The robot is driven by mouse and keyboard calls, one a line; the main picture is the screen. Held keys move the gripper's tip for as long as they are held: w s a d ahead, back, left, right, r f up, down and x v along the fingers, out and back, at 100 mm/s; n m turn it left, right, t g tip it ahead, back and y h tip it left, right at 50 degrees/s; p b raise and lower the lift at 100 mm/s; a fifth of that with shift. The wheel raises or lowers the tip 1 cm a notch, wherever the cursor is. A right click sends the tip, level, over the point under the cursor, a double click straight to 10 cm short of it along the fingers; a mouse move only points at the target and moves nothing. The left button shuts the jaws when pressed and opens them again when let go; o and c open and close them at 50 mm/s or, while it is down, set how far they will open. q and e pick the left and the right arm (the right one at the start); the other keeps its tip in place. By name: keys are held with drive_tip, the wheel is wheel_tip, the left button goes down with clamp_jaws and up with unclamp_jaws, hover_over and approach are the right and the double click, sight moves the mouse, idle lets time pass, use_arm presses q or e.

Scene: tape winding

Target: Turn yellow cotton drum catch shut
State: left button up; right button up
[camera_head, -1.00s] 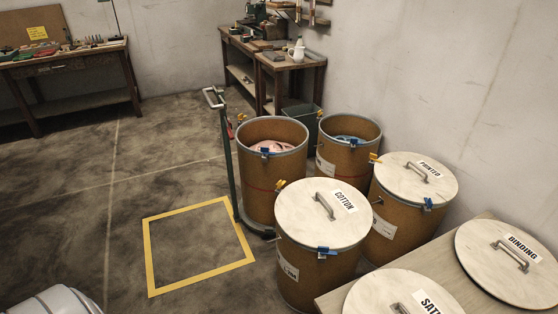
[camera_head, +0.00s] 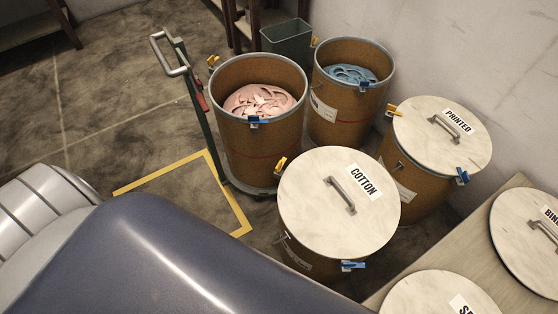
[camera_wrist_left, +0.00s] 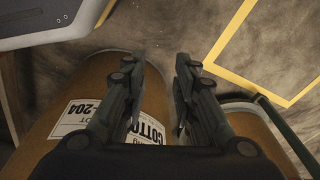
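The cotton drum (camera_head: 287,238) stands with a pale round lid (camera_head: 310,215) marked COTTON on top. Its yellow catch (camera_head: 281,164) sticks out from the rim on the far left side. Its blue catch (camera_head: 352,265) is at the near right rim. In the left wrist view the drum's COTTON label (camera_wrist_left: 88,112) shows beside my left gripper (camera_wrist_left: 160,58), whose fingers are apart with nothing between them. The yellow catch is not visible in that view. In the head view my left arm crosses the lower left, and its gripper is hidden. My right gripper is not in view.
An open drum with pink contents (camera_head: 262,146) and one with blue contents (camera_head: 345,115) stand behind. The lidded PRINTED drum (camera_head: 440,143) stands at right. A green trolley handle (camera_head: 182,72) rises at left by the yellow floor square (camera_head: 160,179). A bench with lids (camera_head: 440,242) is near right.

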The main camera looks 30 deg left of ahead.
use_arm(q)
drive_tip(key=w+r, duration=0.8)
drive_tip(key=w, duration=0.1)
wheel_tip(320, 180, up, 23)
drive_tip(key=n+g+p, duration=0.1)
drive_tip(key=n+p, duration=0.1)
drive_tip(key=p, duration=0.1)
hover_over(279, 164)
wheel_tip(279, 164, down, 10)
drive_tip(key=shift+f+b, duration=0.1)
drive_tip(key=shift+b, duration=1.1)
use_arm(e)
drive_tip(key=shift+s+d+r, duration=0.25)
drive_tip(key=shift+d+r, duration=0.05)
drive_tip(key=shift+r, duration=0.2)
use_arm(q)
drive_tip(key=shift+c, duration=0.6)
clamp_jaws()
